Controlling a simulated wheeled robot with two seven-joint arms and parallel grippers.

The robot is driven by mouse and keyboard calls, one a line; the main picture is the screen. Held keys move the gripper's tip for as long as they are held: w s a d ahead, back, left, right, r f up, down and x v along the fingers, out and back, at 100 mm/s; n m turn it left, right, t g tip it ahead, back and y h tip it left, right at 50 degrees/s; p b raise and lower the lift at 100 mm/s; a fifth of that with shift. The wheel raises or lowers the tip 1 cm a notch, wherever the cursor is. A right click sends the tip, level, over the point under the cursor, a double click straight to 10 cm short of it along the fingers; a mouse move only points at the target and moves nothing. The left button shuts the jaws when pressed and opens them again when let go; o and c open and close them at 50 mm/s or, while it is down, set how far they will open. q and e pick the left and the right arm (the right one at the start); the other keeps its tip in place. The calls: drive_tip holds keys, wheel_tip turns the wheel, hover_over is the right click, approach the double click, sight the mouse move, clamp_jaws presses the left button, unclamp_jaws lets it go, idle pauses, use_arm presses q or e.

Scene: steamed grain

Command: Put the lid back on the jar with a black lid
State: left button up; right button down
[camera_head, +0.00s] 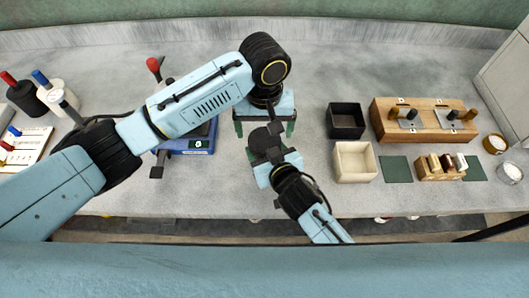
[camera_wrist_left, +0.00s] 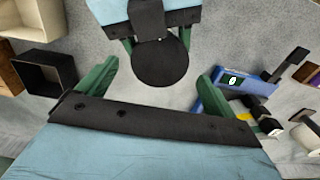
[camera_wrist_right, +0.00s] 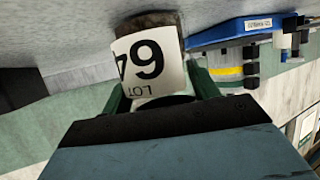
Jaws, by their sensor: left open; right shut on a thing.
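A jar with a white label reading 64 and LOT (camera_wrist_right: 150,65) shows in the right wrist view, with brown contents at its far end. My right gripper (camera_wrist_right: 160,92) is shut around it. From above, a round black lid (camera_wrist_left: 160,63) covers the spot between the right gripper's green fingers; it also shows in the head view (camera_head: 265,145). Whether it is fully seated I cannot tell, and the jar below it is hidden from above. My left gripper (camera_head: 264,127) is open and empty. Its green fingers stand wide apart, near the lid but not gripping it.
A black bin (camera_head: 346,120) and a cream bin (camera_head: 354,161) stand to the right, beside a wooden block (camera_head: 386,130) and a small wooden rack (camera_head: 442,174).

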sight(265, 140)
use_arm(q)
drive_tip(key=shift+f, duration=1.55)
drive_tip(key=c, duration=1)
drive_tip(key=m, duration=0.3)
drive_tip(key=o, duration=1.1)
drive_tip(key=shift+c, duration=0.2)
drive_tip(key=shift+s+d, duration=0.1)
